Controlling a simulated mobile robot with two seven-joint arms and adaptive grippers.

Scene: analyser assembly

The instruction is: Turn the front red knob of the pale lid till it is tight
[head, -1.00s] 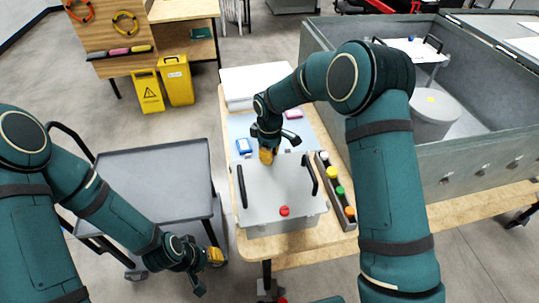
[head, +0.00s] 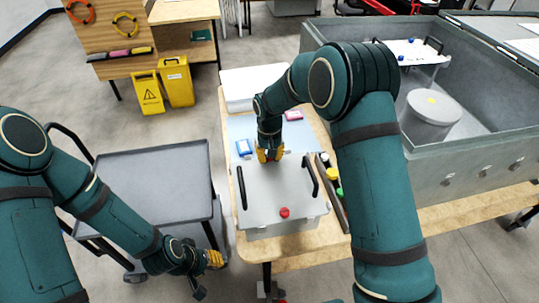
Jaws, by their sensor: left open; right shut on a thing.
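The pale lid (head: 265,190) lies on a pale box on the wooden table, with a black handle at its left and another at its right. A red knob (head: 284,212) stands uncovered at the lid's near edge. My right gripper (head: 269,155) points down at the lid's far edge, its yellow fingers shut on a red knob there that they mostly hide. I cannot tell how tight either knob is. My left gripper (head: 216,259) is open and empty, low beside the grey cart and away from the lid.
A grey cart (head: 150,185) stands left of the table. A blue item (head: 243,147) and a pink item (head: 293,115) lie behind the lid. A narrow tray with coloured round pieces (head: 334,173) lies right of it, partly covered by my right arm. A large grey bin (head: 480,155) stands at right.

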